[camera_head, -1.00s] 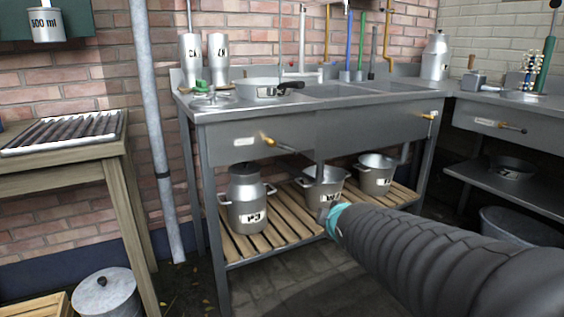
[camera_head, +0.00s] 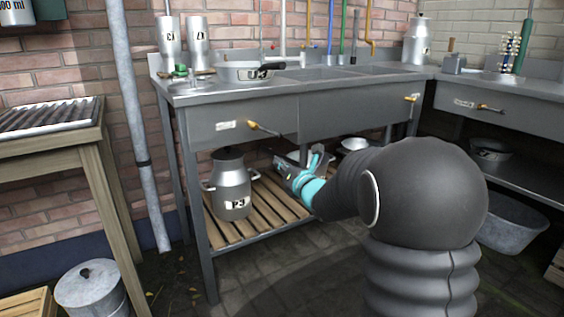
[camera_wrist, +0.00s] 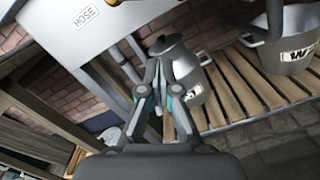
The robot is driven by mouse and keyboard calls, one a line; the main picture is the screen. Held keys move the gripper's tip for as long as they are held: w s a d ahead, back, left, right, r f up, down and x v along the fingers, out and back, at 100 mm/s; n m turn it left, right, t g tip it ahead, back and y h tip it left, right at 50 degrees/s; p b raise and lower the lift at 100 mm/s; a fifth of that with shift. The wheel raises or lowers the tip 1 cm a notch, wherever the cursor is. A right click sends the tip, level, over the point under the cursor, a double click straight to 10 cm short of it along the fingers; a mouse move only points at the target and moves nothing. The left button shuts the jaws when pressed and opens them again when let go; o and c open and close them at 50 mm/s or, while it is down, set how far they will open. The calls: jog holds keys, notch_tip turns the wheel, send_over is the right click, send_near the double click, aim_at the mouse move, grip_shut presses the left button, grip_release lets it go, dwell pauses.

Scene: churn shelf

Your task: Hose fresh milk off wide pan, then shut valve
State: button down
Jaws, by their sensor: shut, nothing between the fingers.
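A wide, shallow metal pan (camera_head: 232,74) with a dark handle sits on the steel counter (camera_head: 190,96); whether milk is on it is too small to tell. A brass valve lever (camera_head: 265,129) sticks out of the counter's front panel. Beside it is a label (camera_head: 227,125), which reads HOSE in the wrist view (camera_wrist: 87,16). My gripper (camera_head: 318,158) is shut and empty, below the front panel and right of the lever. In the wrist view my gripper (camera_wrist: 158,68) points toward a lidded can (camera_wrist: 188,75), apart from the lever. I cannot make out the hose.
A lidded milk can (camera_head: 231,185) stands on the slatted lower shelf (camera_head: 250,228), with pots behind my arm. Two tall canisters (camera_head: 169,42) stand at the counter's back left. A second brass lever (camera_head: 411,99) is farther right. A wooden table (camera_head: 70,150) and drainpipe (camera_head: 130,100) are left.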

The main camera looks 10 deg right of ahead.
jog(key=w+r+p, duration=0.1)
jog(key=w+r, duration=0.2)
jog(key=w, duration=0.5)
jog(key=shift+a+r, duration=0.25)
jog(key=shift+r, duration=0.15)
jog(key=shift+w+a, duration=0.1)
jog(key=shift+w, duration=0.1)
